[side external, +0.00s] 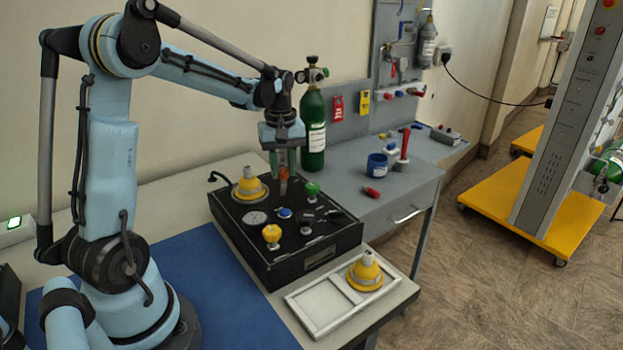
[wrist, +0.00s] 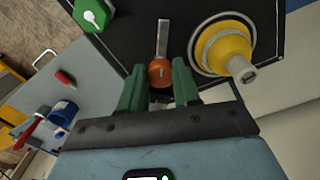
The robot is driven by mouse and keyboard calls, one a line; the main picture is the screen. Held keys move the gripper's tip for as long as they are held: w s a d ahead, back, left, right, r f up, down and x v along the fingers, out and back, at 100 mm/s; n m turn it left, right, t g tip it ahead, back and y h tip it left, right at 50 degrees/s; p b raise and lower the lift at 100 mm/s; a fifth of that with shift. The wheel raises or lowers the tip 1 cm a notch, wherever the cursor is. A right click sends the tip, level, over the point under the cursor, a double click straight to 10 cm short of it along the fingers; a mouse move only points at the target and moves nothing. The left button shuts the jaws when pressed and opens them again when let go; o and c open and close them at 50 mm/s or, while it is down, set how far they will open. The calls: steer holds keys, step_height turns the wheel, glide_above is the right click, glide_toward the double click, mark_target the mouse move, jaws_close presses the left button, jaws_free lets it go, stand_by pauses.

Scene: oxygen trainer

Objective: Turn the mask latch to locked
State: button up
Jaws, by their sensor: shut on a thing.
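The mask latch has an orange round knob (wrist: 160,72) with a flat grey lever (wrist: 163,38) reaching away from it across the black trainer box (side external: 310,262). It also shows in the side view as a small orange spot (side external: 284,173) at the back of the box. My gripper (wrist: 159,84) points down with its green fingers on either side of the orange knob, shut on it. A yellow mask (wrist: 226,50) sits on the box beside the latch, also seen in the side view (side external: 249,187). Any lock marking is too small to read.
A green knob (side external: 312,189), a yellow knob (side external: 271,236) and a gauge (side external: 256,217) stand on the box near the latch. A white tray (side external: 320,307) with another yellow mask (side external: 365,271) lies in front. A green cylinder (side external: 313,130) stands behind.

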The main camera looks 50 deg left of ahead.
steer(key=shift+m, duration=0.3)
steer(key=m, duration=0.6)
steer(key=shift+s+m, duration=0.1)
steer(key=shift+m, duration=0.2)
steer(key=m, duration=0.3)
steer(key=shift+a+m, duration=0.1)
steer(key=shift+m, duration=2.1)
steer(key=o, duration=1.1)
steer(key=shift+c, duration=0.2)
